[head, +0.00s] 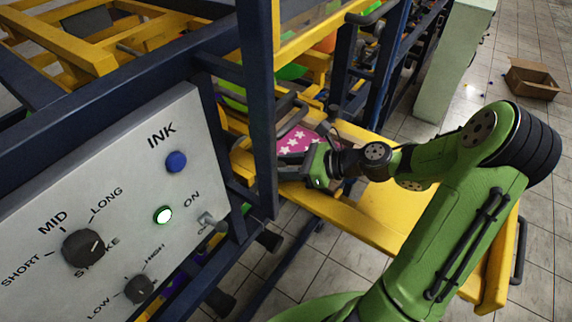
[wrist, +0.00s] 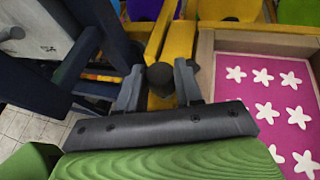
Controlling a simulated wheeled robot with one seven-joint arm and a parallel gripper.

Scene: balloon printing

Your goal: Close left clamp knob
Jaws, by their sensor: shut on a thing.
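The left clamp knob (wrist: 160,76) is a dark round knob between my two grey fingers in the wrist view, beside the wooden frame. My gripper (wrist: 159,86) is shut on it. In the head view my gripper (head: 290,169) reaches in at the machine's yellow beam, just right of a dark blue post. The knob cannot be made out in the head view, where the post and gripper cover that spot. A pink screen with white stars (wrist: 262,72) lies right of the knob in a pale wooden frame (wrist: 205,60); the screen also shows in the head view (head: 296,140).
A white control panel (head: 120,210) with knobs, a blue button and a lit green button stands at the left. The dark blue post (head: 257,100) rises close to my gripper. Yellow beams (head: 380,225) run under my arm. A cardboard box (head: 532,78) lies on the tiled floor.

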